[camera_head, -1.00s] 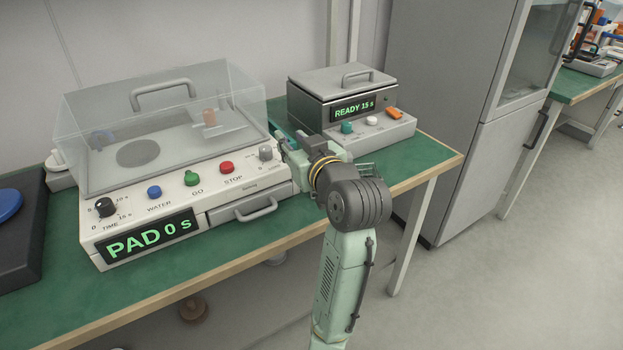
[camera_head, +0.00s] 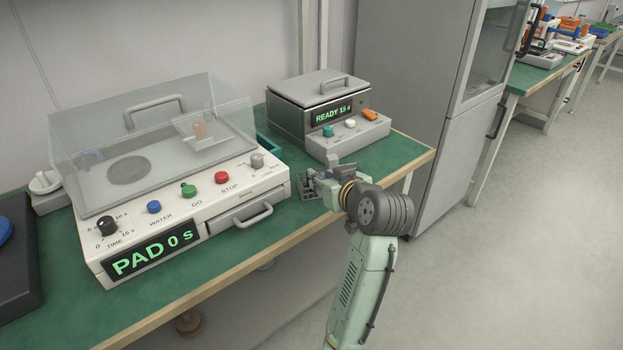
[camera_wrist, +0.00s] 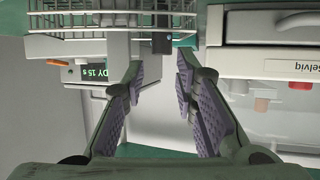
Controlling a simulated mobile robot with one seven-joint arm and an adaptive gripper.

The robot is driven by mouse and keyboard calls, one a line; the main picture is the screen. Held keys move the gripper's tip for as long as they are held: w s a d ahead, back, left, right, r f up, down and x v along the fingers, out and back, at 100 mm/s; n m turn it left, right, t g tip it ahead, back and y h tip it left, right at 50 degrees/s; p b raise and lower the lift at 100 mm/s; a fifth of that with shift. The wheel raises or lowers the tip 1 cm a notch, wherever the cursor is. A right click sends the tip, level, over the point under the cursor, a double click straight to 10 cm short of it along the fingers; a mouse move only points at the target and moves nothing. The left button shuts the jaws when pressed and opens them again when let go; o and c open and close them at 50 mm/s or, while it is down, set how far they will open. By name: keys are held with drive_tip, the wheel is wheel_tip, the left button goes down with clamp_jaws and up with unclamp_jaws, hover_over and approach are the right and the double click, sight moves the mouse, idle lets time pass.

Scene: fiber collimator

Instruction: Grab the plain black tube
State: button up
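A short dark cylinder (camera_wrist: 162,42), which looks like the plain black tube, shows in the wrist view beside a wire rack (camera_wrist: 85,20). It is just beyond the gap between my fingertips, and I see no contact. My gripper (camera_wrist: 160,75) is open and empty, with its purple pads apart on either side of the tube's line. In the head view my gripper (camera_head: 308,186) is low over the green bench, between the two machines. The tube is hidden or too small to make out there.
The PAD machine (camera_head: 110,225), with a clear cover and drawer, stands left of my gripper. The READY machine (camera_head: 345,140) stands behind it. The bench's wooden front edge (camera_head: 235,268) is close to my arm. A grey cabinet (camera_head: 400,90) stands to the right.

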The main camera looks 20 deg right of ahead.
drive_tip(key=p+x, duration=0.1)
drive_tip(key=x, duration=0.4)
drive_tip(key=shift+a+f, duration=0.1)
drive_tip(key=shift+c, duration=0.4)
clamp_jaws()
